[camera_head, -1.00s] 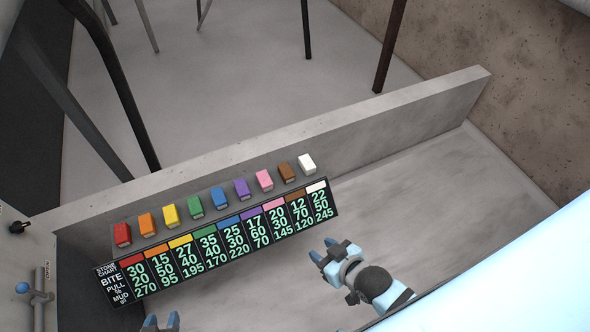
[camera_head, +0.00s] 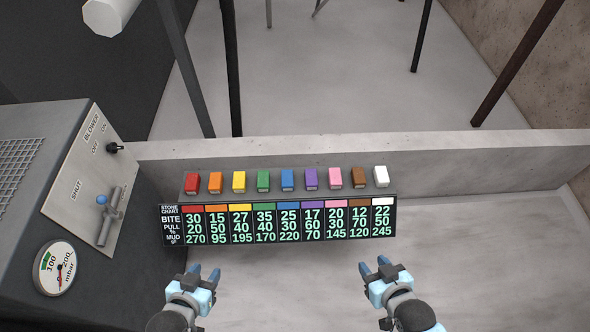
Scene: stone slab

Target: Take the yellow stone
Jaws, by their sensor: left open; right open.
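The yellow stone (camera_head: 239,181) is a small block in a row of coloured stones on a ledge above the chart. It stands third from the left, between the orange stone (camera_head: 215,182) and the green stone (camera_head: 263,181). My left gripper (camera_head: 204,271) is open and empty, in front of and below the chart, slightly left of the yellow stone. My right gripper (camera_head: 375,265) is open and empty, below the chart's right end. Both grippers are apart from the stones.
The stone chart (camera_head: 280,222) lists bite, pull and mud values under each colour. A grey machine (camera_head: 40,170) with a blower switch, a blue-knobbed valve (camera_head: 102,200) and a pressure gauge (camera_head: 54,268) stands at the left. A low wall (camera_head: 450,160) runs behind the stones. The slab at right is clear.

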